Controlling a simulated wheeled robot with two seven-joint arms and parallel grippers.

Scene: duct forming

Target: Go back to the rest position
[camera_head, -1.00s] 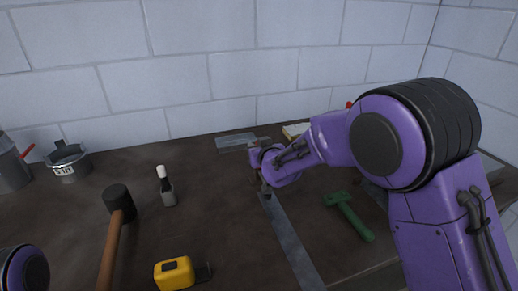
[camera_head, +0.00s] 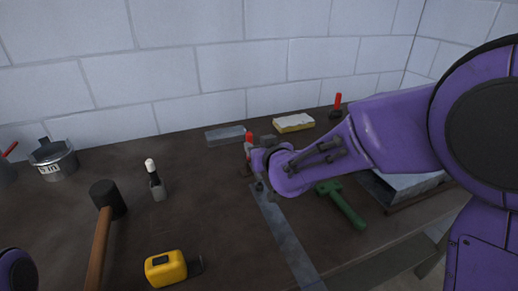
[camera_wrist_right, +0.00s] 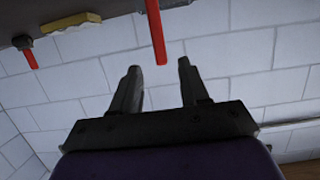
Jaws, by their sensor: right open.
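My right gripper (camera_head: 257,166) is over the middle of the workbench, seen from behind its purple wrist. In the right wrist view its two dark fingers (camera_wrist_right: 159,68) stand apart with nothing held. A red-handled tool (camera_head: 249,137) stands just beyond the gripper in the head view. Its red handle also shows in the right wrist view (camera_wrist_right: 155,32), in line with the gap between the fingers but apparently beyond them. A piece of my left arm shows at the lower left corner, and its gripper is out of sight.
The dark workbench holds a mallet (camera_head: 108,205), a marker-like bottle (camera_head: 156,183), a yellow tape measure (camera_head: 166,268), a metal strip (camera_head: 286,236), a green tool (camera_head: 342,205), a yellow sponge (camera_head: 294,123), a metal piece (camera_head: 225,135) and a bucket (camera_head: 53,163). A brick wall stands behind.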

